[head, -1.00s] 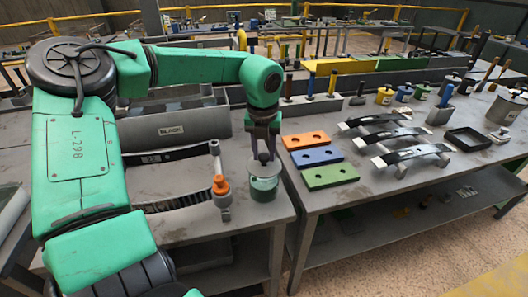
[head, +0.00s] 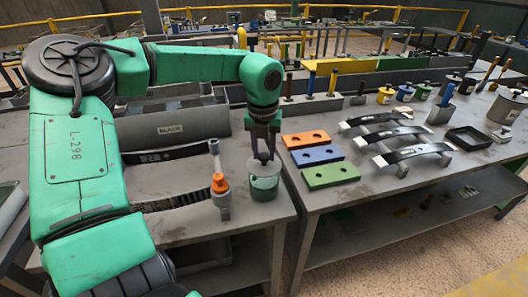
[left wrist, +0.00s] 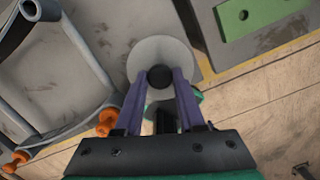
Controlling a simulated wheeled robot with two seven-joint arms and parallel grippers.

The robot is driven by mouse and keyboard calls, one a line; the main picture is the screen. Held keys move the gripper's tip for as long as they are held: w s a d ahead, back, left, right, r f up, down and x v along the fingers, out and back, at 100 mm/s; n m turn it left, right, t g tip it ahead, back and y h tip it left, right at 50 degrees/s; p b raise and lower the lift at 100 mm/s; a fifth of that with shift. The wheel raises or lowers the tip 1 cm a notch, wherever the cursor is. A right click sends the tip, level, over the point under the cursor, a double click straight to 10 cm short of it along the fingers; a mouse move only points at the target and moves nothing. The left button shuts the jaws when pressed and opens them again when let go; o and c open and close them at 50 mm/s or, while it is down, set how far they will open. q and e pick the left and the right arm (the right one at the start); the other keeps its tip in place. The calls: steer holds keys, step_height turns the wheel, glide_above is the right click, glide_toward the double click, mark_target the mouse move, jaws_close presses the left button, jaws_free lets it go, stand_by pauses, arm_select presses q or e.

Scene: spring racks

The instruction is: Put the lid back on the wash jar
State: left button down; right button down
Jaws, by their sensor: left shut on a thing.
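The wash jar (head: 264,188) is a small greenish vessel at the front right corner of the left bench. My left gripper (head: 263,157) is directly above its mouth, pointing down. In the left wrist view, my left gripper (left wrist: 160,84) is shut on the black knob of the round grey lid (left wrist: 148,55). A green part of the jar (left wrist: 190,98) shows past the lid's lower right edge. I cannot tell whether the lid touches the jar's rim. My right gripper is not in view.
A grey bin marked BLACK (head: 172,130) stands behind. Curved strips (head: 415,153) lie further right.

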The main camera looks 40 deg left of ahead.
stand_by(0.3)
arm_select(q)
jaws_free()
steer(key=shift+r+p, duration=2.2)
steer(key=shift+r, duration=1.3)
jaws_close()
steer(key=shift+f, duration=0.15)
steer(key=shift+f+b, duration=2.9)
steer(key=shift+f, duration=0.25)
steer(key=shift+r, duration=0.1)
